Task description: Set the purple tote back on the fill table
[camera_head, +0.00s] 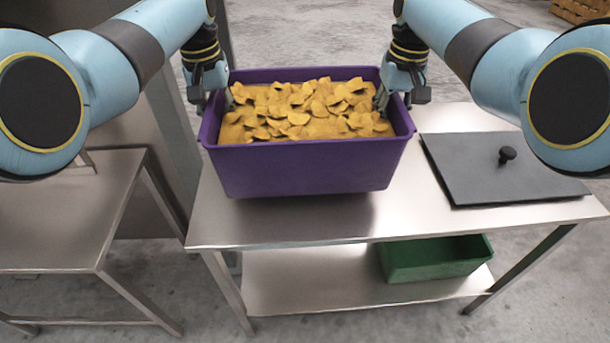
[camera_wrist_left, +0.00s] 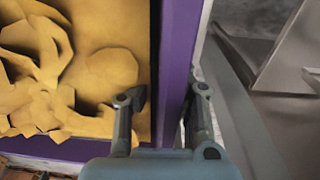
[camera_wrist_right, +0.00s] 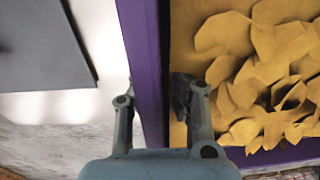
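The purple tote (camera_head: 300,168), full of yellow-orange chips, is upright over the right-hand metal table (camera_head: 400,222). A dark reflection or shadow lies below it; I cannot tell whether its base touches the tabletop. My left gripper (camera_head: 208,90) straddles the tote's left wall and appears shut on it; the left wrist view shows one finger inside and one outside the wall (camera_wrist_left: 178,60). My right gripper (camera_head: 394,92) straddles the right wall the same way, and this wall (camera_wrist_right: 143,50) shows between its fingers in the right wrist view. Which table is the fill table is not marked.
A flat grey lid (camera_head: 470,180) with a black knob lies on the table right of the tote. A green bin (camera_head: 435,262) sits on the lower shelf. Another metal table (camera_head: 60,225) stands at left, its visible top bare, with a gap between the tables.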

